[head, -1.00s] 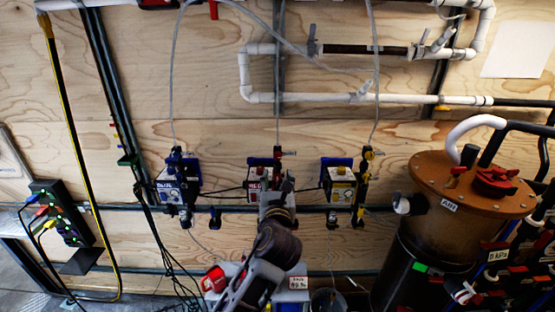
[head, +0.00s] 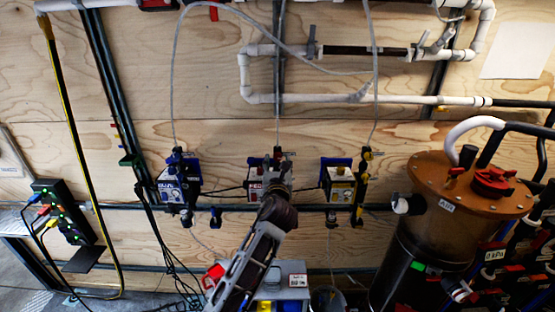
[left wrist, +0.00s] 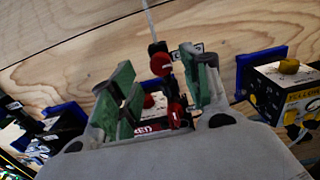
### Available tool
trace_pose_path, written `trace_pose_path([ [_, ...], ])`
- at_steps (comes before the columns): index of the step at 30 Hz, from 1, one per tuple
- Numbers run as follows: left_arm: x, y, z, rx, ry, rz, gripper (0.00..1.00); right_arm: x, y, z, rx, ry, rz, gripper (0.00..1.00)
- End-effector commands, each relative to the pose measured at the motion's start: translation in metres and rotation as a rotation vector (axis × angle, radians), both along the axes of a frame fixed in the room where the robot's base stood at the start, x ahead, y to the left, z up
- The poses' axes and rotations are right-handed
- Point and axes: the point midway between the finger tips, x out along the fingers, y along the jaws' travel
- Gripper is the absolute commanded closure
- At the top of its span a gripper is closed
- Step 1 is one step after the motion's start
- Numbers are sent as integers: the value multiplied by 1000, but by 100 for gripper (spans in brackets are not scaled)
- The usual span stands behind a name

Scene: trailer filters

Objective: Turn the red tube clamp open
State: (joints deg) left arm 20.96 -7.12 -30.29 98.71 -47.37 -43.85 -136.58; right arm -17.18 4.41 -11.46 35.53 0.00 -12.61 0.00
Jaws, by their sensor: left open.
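My left gripper (head: 277,162) is in front of the middle filter unit on the plywood wall and hides much of it. In the left wrist view its green-padded fingers (left wrist: 157,75) are spread apart. The red tube clamp shows as a round red knob (left wrist: 160,64) between the fingertips, with a gap on both sides. A thin clear tube rises above it. Below it is the red-labelled middle unit (head: 254,187), partly covered by the gripper. In the head view the clamp is mostly hidden behind the gripper. My right gripper is not in view.
A blue-labelled unit (head: 178,180) hangs to the left and a yellow-labelled unit (head: 340,186) to the right, each with its own tube. White pipes (head: 320,98) run above. A large brown-lidded tank (head: 470,185) stands at the right. The plywood between is bare.

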Motion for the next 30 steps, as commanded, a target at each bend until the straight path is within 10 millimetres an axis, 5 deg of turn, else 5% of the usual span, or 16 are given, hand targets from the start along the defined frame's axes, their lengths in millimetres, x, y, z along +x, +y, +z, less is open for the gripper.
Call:
trace_pose_path([
  [12,30,0,1,0,-1,0,53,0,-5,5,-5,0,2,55],
  [25,34,0,0,0,0,0,53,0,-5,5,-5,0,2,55],
  [30,33,0,0,0,0,0,74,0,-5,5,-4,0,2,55],
])
